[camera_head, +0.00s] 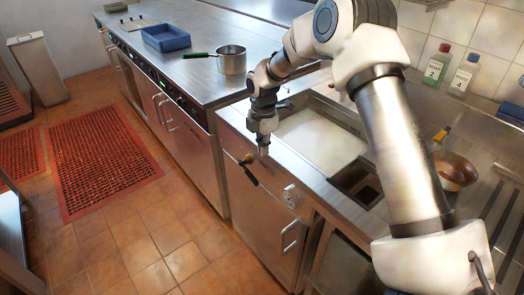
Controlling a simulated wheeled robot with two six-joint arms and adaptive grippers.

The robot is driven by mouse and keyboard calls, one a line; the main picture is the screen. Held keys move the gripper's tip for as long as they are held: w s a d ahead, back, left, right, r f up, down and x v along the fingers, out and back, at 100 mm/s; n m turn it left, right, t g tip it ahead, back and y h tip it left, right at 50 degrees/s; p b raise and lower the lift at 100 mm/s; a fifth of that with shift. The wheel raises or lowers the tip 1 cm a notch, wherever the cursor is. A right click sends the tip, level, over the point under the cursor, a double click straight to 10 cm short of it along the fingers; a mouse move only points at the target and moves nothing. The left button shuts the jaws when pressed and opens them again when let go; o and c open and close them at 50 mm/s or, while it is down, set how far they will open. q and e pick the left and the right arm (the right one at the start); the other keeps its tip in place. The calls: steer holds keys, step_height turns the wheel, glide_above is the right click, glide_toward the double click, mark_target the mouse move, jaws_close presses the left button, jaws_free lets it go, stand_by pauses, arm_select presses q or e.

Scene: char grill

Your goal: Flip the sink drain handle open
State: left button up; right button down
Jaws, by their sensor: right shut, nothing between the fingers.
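The sink drain handle (250,175) is a small lever with a black grip and a metal end. It sticks out of the front panel of the steel sink unit, below the counter edge, and slants downward to the right. My right gripper (263,151) is shut and empty. It points down by the front edge of the sink, just above and slightly right of the handle's upper metal end in the picture. I cannot tell whether it touches the handle. The large sink basin (318,140) looks filled with something whitish. My left gripper is not in view.
A round white dial (291,196) is on the panel right of the handle. A steel pot (231,59) and a blue tray (165,38) stand on the counter behind. A bowl (454,171) and bottles (463,74) are at right.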

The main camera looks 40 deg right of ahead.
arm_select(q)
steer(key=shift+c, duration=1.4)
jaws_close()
arm_select(e)
steer(key=s+a+f+m, duration=0.3)
steer(key=s+a+f, duration=0.15)
steer(key=f, duration=0.35)
steer(key=s+a+f+m, duration=0.4)
steer(key=s+f, duration=0.2)
steer(key=f, duration=0.3)
steer(key=s+a+f+m, duration=0.2)
steer(key=s+m, duration=0.4)
steer(key=s, duration=0.5)
steer(key=s+a+f+m, duration=0.3)
steer(key=s+m, duration=0.3)
steer(key=s, duration=0.6)
steer(key=shift+f, duration=0.65)
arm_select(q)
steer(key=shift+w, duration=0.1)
arm_select(e)
steer(key=shift+s, duration=0.1)
